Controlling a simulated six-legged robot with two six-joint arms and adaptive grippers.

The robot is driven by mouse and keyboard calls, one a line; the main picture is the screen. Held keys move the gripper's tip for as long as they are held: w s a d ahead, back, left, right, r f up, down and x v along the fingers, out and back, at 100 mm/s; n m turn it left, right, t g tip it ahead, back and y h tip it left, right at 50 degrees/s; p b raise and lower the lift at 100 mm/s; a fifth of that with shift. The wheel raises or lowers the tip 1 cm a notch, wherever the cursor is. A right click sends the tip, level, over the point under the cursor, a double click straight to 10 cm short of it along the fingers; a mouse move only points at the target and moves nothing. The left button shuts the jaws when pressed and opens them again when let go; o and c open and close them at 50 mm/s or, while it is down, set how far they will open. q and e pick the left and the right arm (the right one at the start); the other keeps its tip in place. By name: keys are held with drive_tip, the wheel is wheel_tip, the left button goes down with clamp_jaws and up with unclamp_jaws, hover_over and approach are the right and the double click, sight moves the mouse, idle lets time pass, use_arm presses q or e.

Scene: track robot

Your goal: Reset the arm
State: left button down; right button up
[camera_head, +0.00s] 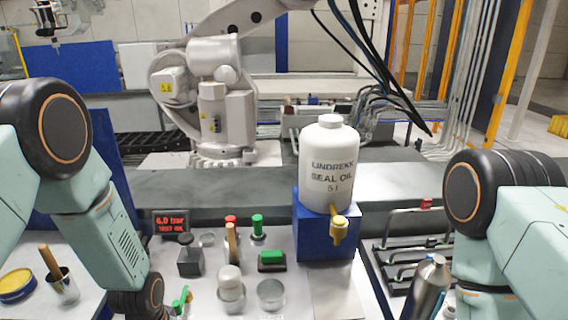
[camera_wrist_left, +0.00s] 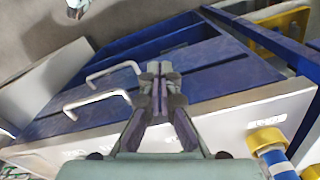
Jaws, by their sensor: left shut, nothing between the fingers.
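My left arm (camera_head: 100,220) comes in from the left in the head view and bends down to the bottom edge, where its gripper is out of the picture. In the left wrist view my left gripper (camera_wrist_left: 159,70) is shut, its fingertips together with nothing between them. It is in front of a blue unit with metal handles (camera_wrist_left: 112,72); I cannot tell the gap between them. My right arm (camera_head: 500,230) shows at the right of the head view. Its gripper is not seen.
A white seal oil bottle (camera_head: 327,165) stands on a blue block (camera_head: 312,240) with a yellow tap. Small pots and red and green pieces (camera_head: 271,258) cover the bench middle. A silver flask (camera_head: 428,285) is beside my right arm. A cup (camera_head: 62,286) stands left.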

use_arm(q)
drive_tip(key=s+d+f+n+b, duration=0.1)
drive_tip(key=s+f+n+b, duration=0.2)
drive_tip(key=s+f+b, duration=1.1)
drive_tip(key=s+f, duration=0.5)
drive_tip(key=s, duration=0.4)
drive_tip(key=shift+s+n+b, duration=0.2)
drive_tip(key=shift+n+b, duration=0.1)
drive_tip(key=shift+n, duration=0.1)
drive_tip(key=shift+s, duration=0.1)
drive_tip(key=c, duration=2.1)
unclamp_jaws()
